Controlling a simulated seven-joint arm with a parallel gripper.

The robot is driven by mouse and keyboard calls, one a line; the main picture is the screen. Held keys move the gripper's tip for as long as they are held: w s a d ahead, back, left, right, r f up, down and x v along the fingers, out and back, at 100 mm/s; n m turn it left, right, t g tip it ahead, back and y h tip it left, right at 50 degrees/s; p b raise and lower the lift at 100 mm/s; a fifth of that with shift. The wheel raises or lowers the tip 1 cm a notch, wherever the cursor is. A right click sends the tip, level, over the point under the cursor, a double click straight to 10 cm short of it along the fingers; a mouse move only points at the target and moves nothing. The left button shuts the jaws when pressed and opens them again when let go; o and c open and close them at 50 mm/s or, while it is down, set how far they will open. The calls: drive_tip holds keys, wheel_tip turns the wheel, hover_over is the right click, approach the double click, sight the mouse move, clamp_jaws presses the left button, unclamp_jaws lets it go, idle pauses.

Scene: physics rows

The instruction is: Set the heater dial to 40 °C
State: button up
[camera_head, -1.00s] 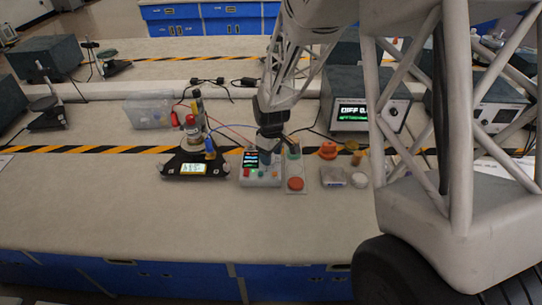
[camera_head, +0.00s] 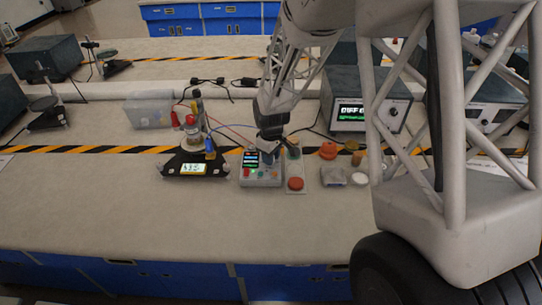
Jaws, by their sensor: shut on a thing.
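The heater control box (camera_head: 261,181) is a small grey unit with a dark lit screen (camera_head: 251,158) and coloured buttons along its front. It stands on the near bench. My gripper (camera_head: 268,158) points down onto the right part of this box, beside the screen. It is shut on the dial, which the fingers hide. The dial's marks and the screen's text are too small to read. Left of the box, a black stand (camera_head: 171,169) carries a lit display (camera_head: 193,169), with a vessel and coloured leads above it.
A tray with a red-orange disc (camera_head: 295,184) lies close to the box's right. Small orange pieces (camera_head: 328,150), a grey block (camera_head: 333,176) and a white round piece (camera_head: 359,180) are farther right. A clear bin (camera_head: 149,111) stands back left. The bench front is clear.

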drive_tip(key=m, duration=0.4)
drive_tip(key=shift+a+m, duration=0.1)
drive_tip(key=shift+m, duration=2.3)
drive_tip(key=o, duration=0.9)
drive_tip(key=shift+r, duration=0.2)
